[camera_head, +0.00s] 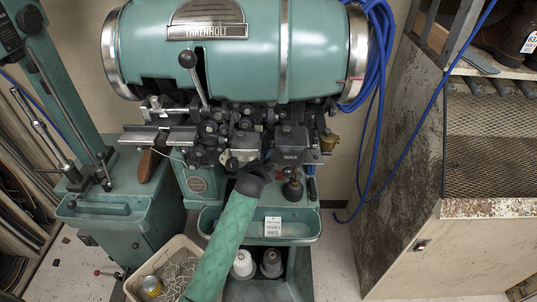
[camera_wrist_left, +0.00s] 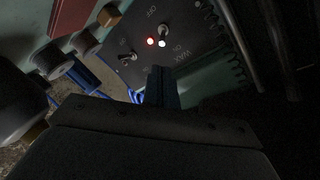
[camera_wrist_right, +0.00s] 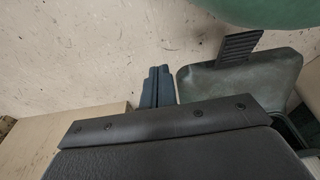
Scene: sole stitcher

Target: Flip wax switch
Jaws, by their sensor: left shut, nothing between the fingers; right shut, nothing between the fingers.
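The wax switch (camera_wrist_left: 162,38) is a small metal toggle on a dark panel (camera_wrist_left: 195,75) in the left wrist view, with OFF, ON and WAX printed around it. A red light (camera_wrist_left: 150,42) glows beside it. I cannot tell for sure which way the toggle is set. In the head view the WAX box (camera_head: 291,142) sits on the stitcher's front. My left gripper (camera_head: 268,164) is just below and left of that box. Its fingers (camera_wrist_left: 161,88) are shut and empty, apart from the toggle in the picture. My right gripper (camera_wrist_right: 158,86) is shut and empty, outside the head view.
A second toggle (camera_wrist_left: 127,57) and several knobs (camera_wrist_left: 86,42) lie left of the switch. The green stitcher drum (camera_head: 260,50) hangs above, with a green tray (camera_head: 300,228) and thread spools (camera_head: 271,263) below. A wooden cabinet (camera_head: 410,190) stands at right.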

